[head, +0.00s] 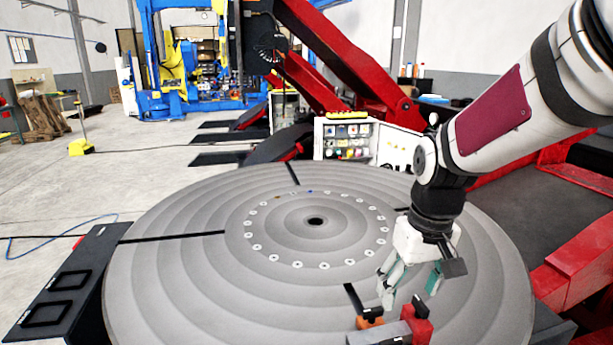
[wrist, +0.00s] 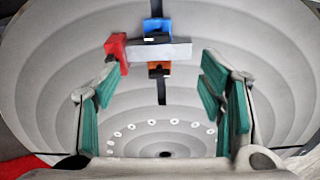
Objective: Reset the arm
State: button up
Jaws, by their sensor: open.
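My gripper (head: 412,283) is open and empty above the near right part of the round grey turntable (head: 180,265). In the wrist view its green-padded fingers (wrist: 163,100) stand wide apart with nothing between the pads. A grey metal bar (head: 380,335) lies at the table's near edge, just below my gripper in the head view. It also shows beyond the fingertips in the wrist view (wrist: 165,52). A red block (head: 421,325) sits at one end of the bar, and orange and blue clamp parts (wrist: 157,25) are beside its middle. My gripper appears apart from them.
The turntable has radial black slots and a ring of small discs around a central hole (head: 316,221). A dark step (head: 65,285) is at left. Red beams (head: 350,60) and an open control box (head: 350,140) stand behind. Open floor (head: 130,180) lies at left.

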jog(key=s+r+t, duration=0.2)
jog(key=s+r, duration=0.3)
jog(key=s, duration=0.3)
jog(key=s+r+m+t, duration=0.1)
jog(key=s+r+t, duration=0.1)
jog(key=s+r, duration=0.3)
jog(key=shift+s+m, duration=0.3)
jog(key=shift+s, duration=1.05)
